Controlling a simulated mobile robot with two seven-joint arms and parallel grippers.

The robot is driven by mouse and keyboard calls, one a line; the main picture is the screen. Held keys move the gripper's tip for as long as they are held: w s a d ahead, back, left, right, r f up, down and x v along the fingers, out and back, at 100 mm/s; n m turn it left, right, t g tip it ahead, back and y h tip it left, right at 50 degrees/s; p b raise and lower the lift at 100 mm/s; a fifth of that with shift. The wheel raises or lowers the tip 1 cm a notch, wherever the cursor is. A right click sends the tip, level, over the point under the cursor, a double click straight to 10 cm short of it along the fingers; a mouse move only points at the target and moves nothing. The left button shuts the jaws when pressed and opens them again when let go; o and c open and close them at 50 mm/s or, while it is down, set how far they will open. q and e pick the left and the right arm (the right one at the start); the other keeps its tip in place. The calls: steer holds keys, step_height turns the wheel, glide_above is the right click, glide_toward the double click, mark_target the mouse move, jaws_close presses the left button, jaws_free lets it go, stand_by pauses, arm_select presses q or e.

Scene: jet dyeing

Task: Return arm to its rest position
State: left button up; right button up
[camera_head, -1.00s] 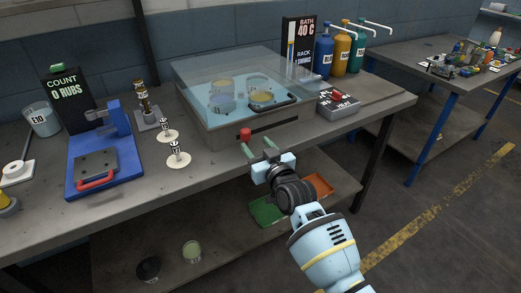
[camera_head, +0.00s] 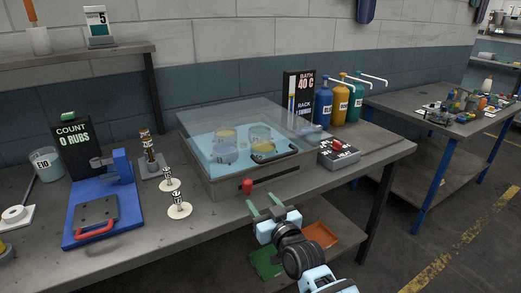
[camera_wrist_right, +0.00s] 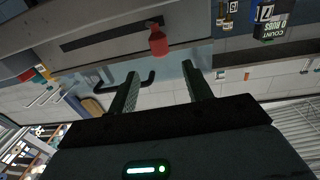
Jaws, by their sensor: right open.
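My right gripper (camera_head: 268,207) is open and empty. It is in front of the bench's front edge, just below the red knob (camera_head: 247,186) of the water bath (camera_head: 225,182). In the right wrist view its two fingers (camera_wrist_right: 160,92) stand apart with nothing between them, and the red knob (camera_wrist_right: 158,40) shows beyond them. I cannot tell the exact gap between the fingers and the knob. My left gripper is not in view.
The bench (camera_head: 130,255) carries a blue rub tester (camera_head: 75,228), weights on white discs (camera_head: 179,210), and a heater box (camera_head: 338,154). Blue, yellow and teal bottles (camera_head: 341,102) stand behind. A green tray (camera_head: 266,262) and an orange tray (camera_head: 320,235) are below. Floor is clear at right.

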steer(key=s+d+f+m+g+h, duration=0.1)
steer(key=s+d+f, duration=0.2)
steer(key=s+f, duration=0.35)
steer(key=s+d+f+m+g+h+p, duration=0.1)
steer(key=s+d+f, duration=0.2)
steer(key=s+f, duration=0.35)
steer(key=s+d+f+g+h, duration=0.1)
steer(key=s+d+f, duration=0.3)
steer(key=s+f, duration=0.25)
arm_select(q)
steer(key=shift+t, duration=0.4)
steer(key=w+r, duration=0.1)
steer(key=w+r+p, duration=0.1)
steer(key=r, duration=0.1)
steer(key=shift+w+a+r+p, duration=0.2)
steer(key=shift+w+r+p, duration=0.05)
steer(key=shift+p, duration=0.05)
arm_select(e)
steer(key=s+d+f+g+h, duration=0.1)
steer(key=s+d+f+g, duration=0.1)
steer(key=s, duration=1.1)
steer(key=s+d+f+m+g+h, duration=0.1)
steer(key=s+d+f, duration=0.3)
steer(key=s, duration=1)
steer(key=d+g, duration=0.1)
steer(key=d, duration=0.2)
steer(key=shift+s+f+g+h, duration=0.2)
steer(key=shift+f+g+h, duration=0.1)
steer(key=shift+f, duration=0.1)
